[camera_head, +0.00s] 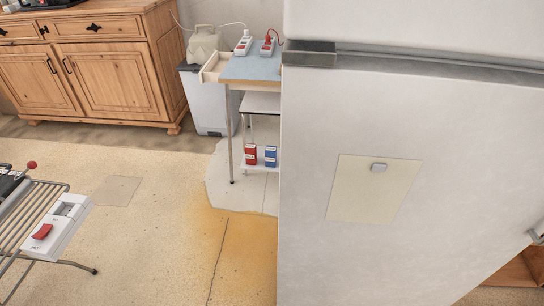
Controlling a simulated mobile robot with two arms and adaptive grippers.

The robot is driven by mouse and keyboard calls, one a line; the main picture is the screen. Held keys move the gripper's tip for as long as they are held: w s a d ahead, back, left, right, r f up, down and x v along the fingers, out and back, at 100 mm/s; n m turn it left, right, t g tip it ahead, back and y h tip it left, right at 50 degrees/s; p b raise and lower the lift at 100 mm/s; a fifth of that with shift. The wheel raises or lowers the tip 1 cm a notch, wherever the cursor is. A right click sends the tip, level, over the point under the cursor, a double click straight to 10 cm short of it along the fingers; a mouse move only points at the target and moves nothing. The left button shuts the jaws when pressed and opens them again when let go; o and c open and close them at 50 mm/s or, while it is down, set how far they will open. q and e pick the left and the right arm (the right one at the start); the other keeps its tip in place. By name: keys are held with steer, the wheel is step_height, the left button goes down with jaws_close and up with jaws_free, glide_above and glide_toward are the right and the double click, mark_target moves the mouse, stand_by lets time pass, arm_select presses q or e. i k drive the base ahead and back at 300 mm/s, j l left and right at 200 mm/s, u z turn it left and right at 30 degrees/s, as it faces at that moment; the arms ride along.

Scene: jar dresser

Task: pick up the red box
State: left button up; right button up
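A small red box (250,154) stands upright on the low white shelf (262,168) beneath a small blue-topped table (252,69). A similar blue box (270,156) stands just to its right, close to the white appliance's edge. Neither of my grippers shows in the head view, and nothing is seen touching the red box.
A large white fridge-like appliance (400,130) fills the right side and cuts off part of the table. A metal rack (30,210) with a white, red-switched item (58,226) stands at left. A wooden cabinet (105,75) and grey bin (208,100) are behind. Central floor is clear.

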mark_target(250, 148)
steer(key=i+j+z, duration=0.1)
steer(key=j+z, duration=0.3)
steer(key=i+j+z, duration=0.1)
steer(key=z, duration=0.35)
steer(key=j+z, duration=0.85)
steer(key=k+j+z, duration=0.15)
steer(key=z, duration=0.25)
steer(key=i+j+z, duration=0.1)
steer(key=j+z, duration=0.15)
steer(key=j, duration=0.5)
steer(key=i+j+z, duration=0.1)
steer(key=j+z, duration=0.15)
steer(key=j, duration=0.5)
